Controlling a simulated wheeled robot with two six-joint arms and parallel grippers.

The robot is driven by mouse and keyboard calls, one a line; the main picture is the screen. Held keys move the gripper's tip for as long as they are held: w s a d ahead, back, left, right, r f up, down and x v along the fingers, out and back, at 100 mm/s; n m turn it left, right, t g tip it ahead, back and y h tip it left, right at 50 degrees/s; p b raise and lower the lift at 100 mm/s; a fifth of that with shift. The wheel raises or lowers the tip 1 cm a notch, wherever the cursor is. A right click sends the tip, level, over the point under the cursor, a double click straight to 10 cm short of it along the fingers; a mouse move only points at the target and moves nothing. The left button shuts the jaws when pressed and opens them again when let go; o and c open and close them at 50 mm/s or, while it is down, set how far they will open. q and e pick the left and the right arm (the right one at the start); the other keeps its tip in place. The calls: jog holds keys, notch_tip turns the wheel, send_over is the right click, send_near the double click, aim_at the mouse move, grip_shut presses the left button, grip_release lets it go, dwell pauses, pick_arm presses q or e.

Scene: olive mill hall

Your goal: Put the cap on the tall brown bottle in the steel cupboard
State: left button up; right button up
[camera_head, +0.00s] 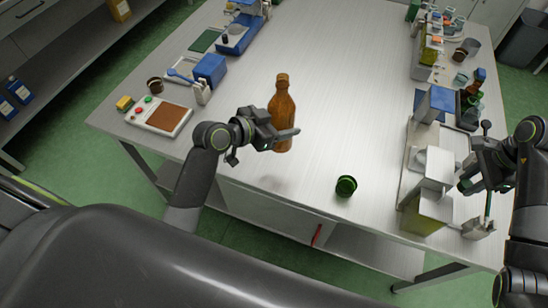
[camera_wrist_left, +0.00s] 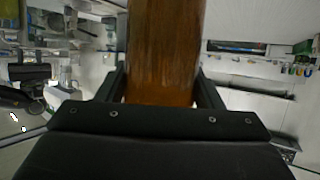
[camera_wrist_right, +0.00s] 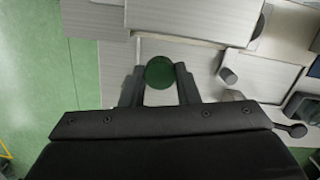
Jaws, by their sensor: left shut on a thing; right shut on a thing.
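A tall brown bottle (camera_head: 281,104) stands upright in my left gripper (camera_head: 283,135), which is shut around its lower part. The bottle seems to be above the table, with a faint shadow on the table below it. The bottle fills the upper middle of the left wrist view (camera_wrist_left: 165,50). My right gripper (camera_head: 465,178) is at the right side of the table, apart from the bottle. In the right wrist view it is shut on a round dark green cap (camera_wrist_right: 159,72). The cap is small and hard to make out in the head view.
A green open cup (camera_head: 346,187) stands near the table's front edge. A boxy white device (camera_head: 432,170) and a small holder (camera_head: 478,229) with a green stick are by my right gripper. A control panel (camera_head: 160,117) and a blue box (camera_head: 210,69) lie left. The table's middle (camera_head: 345,75) is clear.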

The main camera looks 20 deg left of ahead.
aim_at(281, 146)
pick_arm(q)
jog(key=shift+d+r, duration=0.1)
pick_arm(e)
jog(key=shift+s+d, duration=0.1)
jog(key=shift+d, duration=0.05)
pick_arm(q)
jog(key=shift+f, duration=3.1)
pick_arm(e)
jog(key=shift+r, duration=0.15)
pick_arm(q)
jog(key=shift+f, duration=1.85)
